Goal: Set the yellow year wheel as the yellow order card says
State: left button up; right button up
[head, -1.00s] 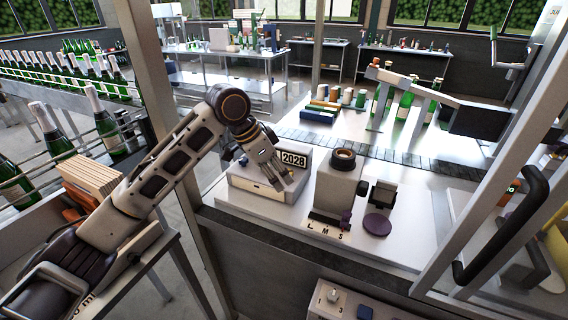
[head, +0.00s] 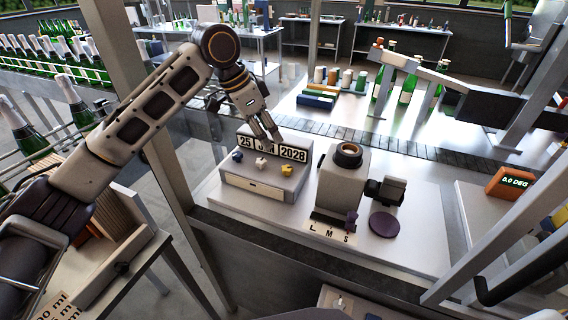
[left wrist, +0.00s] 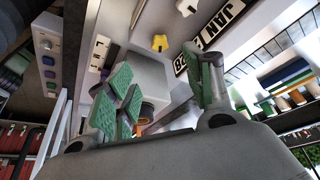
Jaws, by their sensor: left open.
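The date box (head: 262,185) stands on the white bench with three windows, reading 25, a partly covered month and 2028. The year window (head: 293,153) is at the right. Below are a blue knob (head: 237,157), a white knob (head: 261,163) and the yellow year wheel (head: 285,169). The yellow wheel also shows in the left wrist view (left wrist: 160,43), where the month reads JAN and the year is partly hidden. My left gripper (head: 270,138) is open and empty, in front of the month window and above the knobs. My right gripper is out of view. I cannot make out a yellow order card.
A grey machine (head: 342,185) with a round top stands right of the box, with a purple disc (head: 384,223) beside it. An orange display (head: 510,182) reads 0.0 DEG. Bare bench lies in front.

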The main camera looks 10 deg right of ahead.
pick_arm(q)
send_near(286, 168)
jog(key=x, duration=0.6)
jog(key=shift+p, duration=0.3)
jog(key=shift+x, duration=1.15)
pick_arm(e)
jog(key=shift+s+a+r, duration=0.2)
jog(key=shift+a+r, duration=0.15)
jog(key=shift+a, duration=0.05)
pick_arm(q)
jog(key=shift+c, duration=0.4)
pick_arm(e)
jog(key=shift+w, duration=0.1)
pick_arm(q)
jog(key=c, duration=0.9)
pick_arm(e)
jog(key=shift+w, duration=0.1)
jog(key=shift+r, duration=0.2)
